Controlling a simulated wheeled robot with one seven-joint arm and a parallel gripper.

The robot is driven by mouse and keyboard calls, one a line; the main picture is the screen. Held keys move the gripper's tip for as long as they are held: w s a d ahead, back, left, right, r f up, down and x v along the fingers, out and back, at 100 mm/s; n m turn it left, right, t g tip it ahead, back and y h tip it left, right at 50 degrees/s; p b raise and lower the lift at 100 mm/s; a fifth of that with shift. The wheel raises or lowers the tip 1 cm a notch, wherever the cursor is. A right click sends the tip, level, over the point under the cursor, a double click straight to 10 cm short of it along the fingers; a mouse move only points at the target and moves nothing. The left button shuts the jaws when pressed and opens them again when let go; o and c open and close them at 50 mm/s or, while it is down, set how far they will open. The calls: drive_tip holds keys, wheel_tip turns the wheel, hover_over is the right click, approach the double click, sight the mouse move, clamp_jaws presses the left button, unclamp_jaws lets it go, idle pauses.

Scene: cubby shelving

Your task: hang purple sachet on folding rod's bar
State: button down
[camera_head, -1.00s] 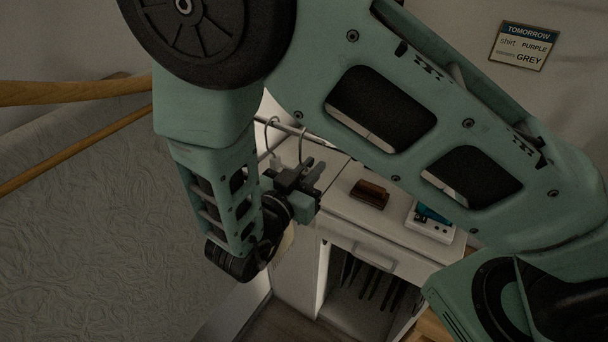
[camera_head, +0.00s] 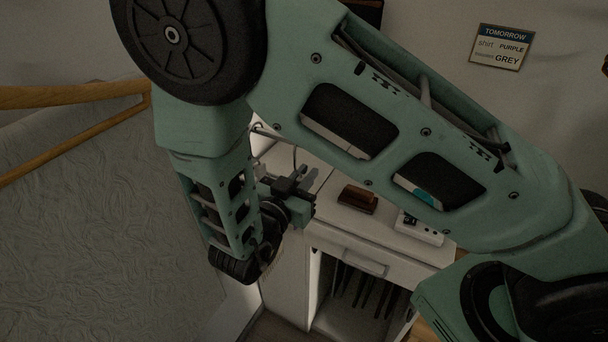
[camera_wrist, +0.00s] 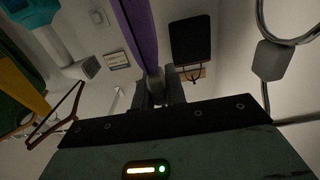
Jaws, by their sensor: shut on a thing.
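My gripper (camera_wrist: 160,92) is shut on the purple sachet (camera_wrist: 138,28), which shows in the wrist view as a long purple strip running from the top edge down to the fingers. Its far end is out of view. In the head view my gripper (camera_head: 298,190) is above the white cabinet top, and I cannot make out the sachet there. The folding rod's bar (camera_head: 268,133) shows as a short metal piece, mostly hidden behind my arm. A thin metal hook (camera_head: 295,158) shows just above my gripper. In the wrist view a metal ring and rod with a grey block (camera_wrist: 272,60) are to the right, apart from the fingers.
The white cabinet (camera_head: 330,243) carries a brown box (camera_head: 357,199) and a white device (camera_head: 420,228). A wall sign (camera_head: 501,47) reads shirt purple, trousers grey. Wooden rails (camera_head: 75,97) run along the left. A brown triangular hanger (camera_wrist: 60,118) is left in the wrist view.

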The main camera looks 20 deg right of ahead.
drive_tip(key=c, duration=1.4)
unclamp_jaws()
drive_tip(key=shift+o, duration=0.2)
drive_tip(key=shift+a, duration=0.1)
drive_tip(key=b+v, duration=0.5)
drive_tip(key=v, duration=1.2)
drive_tip(key=shift+s+b, duration=0.15)
drive_tip(key=shift+b, duration=0.15)
